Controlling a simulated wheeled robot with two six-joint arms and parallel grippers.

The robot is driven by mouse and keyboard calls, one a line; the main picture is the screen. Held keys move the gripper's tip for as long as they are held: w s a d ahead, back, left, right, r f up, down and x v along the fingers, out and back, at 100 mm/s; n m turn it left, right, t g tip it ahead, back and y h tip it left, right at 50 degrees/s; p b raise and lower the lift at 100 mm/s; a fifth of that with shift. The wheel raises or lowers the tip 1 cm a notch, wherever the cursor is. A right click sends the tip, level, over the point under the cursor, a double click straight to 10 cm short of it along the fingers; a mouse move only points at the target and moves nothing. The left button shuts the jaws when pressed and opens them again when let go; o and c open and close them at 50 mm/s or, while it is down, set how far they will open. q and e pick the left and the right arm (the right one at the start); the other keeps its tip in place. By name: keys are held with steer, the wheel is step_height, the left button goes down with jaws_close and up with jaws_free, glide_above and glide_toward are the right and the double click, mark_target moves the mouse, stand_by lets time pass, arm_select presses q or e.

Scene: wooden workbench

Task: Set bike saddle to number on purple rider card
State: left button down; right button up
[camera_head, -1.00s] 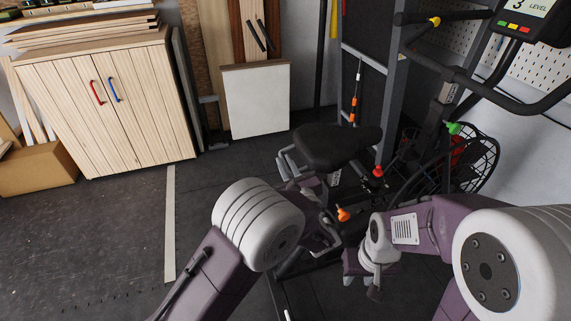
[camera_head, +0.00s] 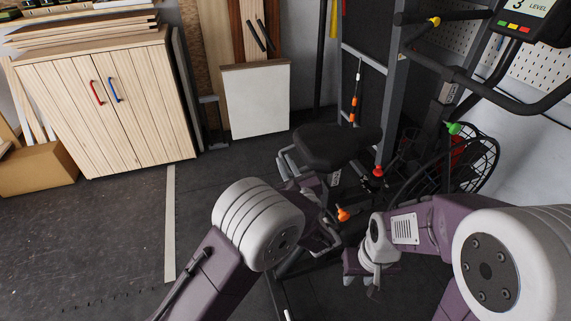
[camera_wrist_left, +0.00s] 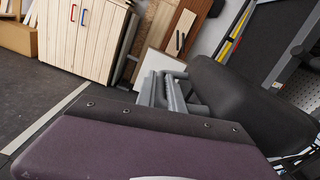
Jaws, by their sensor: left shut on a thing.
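The black bike saddle (camera_head: 338,147) is in the middle of the head view, on the exercise bike. It fills the right side of the left wrist view (camera_wrist_left: 250,105). My left gripper (camera_head: 288,160) is at the saddle's left side, its grey fingers shut on the saddle; its hold is partly hidden. The fingers also show in the left wrist view (camera_wrist_left: 172,95). A small pale label (camera_head: 334,178) is below the saddle, too small to read. A red knob (camera_head: 378,171) and an orange knob (camera_head: 344,214) are nearby. My right gripper (camera_head: 372,288) hangs low, its fingertips unclear. I see no purple rider card.
The bike's console (camera_head: 530,20) and handlebar (camera_head: 500,103) are at the upper right, above a caged wheel (camera_head: 470,165). A green knob (camera_head: 453,128) is on the frame. A wooden cabinet (camera_head: 105,110) stands at the left. The floor (camera_head: 90,230) at left is clear.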

arm_select(q)
step_height(320, 180, up, 6)
steer(key=p, duration=0.4)
steer(key=shift+r, duration=0.25)
steer(key=shift+f, duration=0.15)
steer(key=c, duration=1.5)
jaws_free()
steer(key=shift+o, duration=0.2)
steer(key=shift+w+f, duration=0.15)
steer(key=v, duration=0.9)
